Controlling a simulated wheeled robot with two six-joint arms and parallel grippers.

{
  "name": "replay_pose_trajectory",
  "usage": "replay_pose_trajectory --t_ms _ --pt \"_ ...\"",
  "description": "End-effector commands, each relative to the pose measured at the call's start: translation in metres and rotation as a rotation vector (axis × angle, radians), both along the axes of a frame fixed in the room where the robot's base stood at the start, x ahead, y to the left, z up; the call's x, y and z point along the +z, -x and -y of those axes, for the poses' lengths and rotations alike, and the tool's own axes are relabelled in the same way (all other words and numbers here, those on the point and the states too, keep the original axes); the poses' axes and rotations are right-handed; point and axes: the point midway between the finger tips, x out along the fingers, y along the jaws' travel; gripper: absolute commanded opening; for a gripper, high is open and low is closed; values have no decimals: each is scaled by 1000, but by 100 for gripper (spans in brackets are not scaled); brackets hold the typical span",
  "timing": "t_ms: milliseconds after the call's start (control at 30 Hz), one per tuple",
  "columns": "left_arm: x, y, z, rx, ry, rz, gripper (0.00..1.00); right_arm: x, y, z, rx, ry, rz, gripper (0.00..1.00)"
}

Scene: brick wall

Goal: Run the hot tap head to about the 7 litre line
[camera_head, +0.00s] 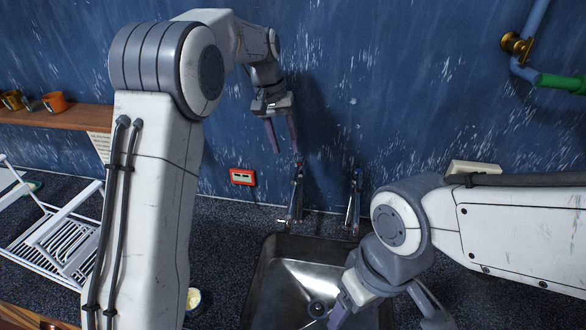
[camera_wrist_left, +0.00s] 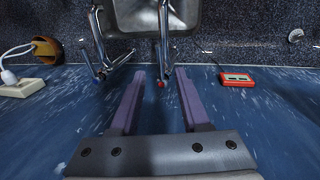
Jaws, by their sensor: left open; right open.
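Two chrome taps stand behind the metal sink (camera_head: 268,285). The left tap (camera_head: 296,190) has a red mark on its head, seen in the left wrist view (camera_wrist_left: 162,82); the right tap (camera_head: 354,200) shows on the left there (camera_wrist_left: 98,45). My left gripper (camera_head: 284,142) is open, its fingers pointing down just above the left tap. In the left wrist view the tap's head lies between the fingertips, with no clear contact. My right gripper (camera_head: 382,312) is open and low over the sink's right part, partly cropped. I see no litre line, and cannot tell whether water runs.
A small red box with a pale display (camera_head: 243,177), too small to read, is by the wall left of the taps. A white dish rack (camera_head: 60,240) and a shelf with mugs (camera_head: 55,116) are at left. A white socket box (camera_head: 474,167) is at right.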

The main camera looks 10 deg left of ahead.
Motion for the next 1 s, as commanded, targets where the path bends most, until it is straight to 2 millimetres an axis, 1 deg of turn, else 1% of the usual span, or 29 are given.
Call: replay_pose_trajectory --t_ms 167,400,533,700,967,1000 --pt "-26 2 7 -2 -1 -6 46 7 0 0 1 0 0 71" --pt "-69 2 15 -4 -2 -3 46 19 0 0 3 0 0 71" --pt "-86 1 18 -2 -1 -2 46 24 0 0 4 0 0 71" --pt "-96 1 20 -3 -1 1 46 25 0 0 5 0 0 71" --pt "-97 1 21 -3 -1 1 46 25 0 0 5 0 0 71" --pt "-97 1 21 -3 -1 2 31 25 0 0 5 0 0 71"
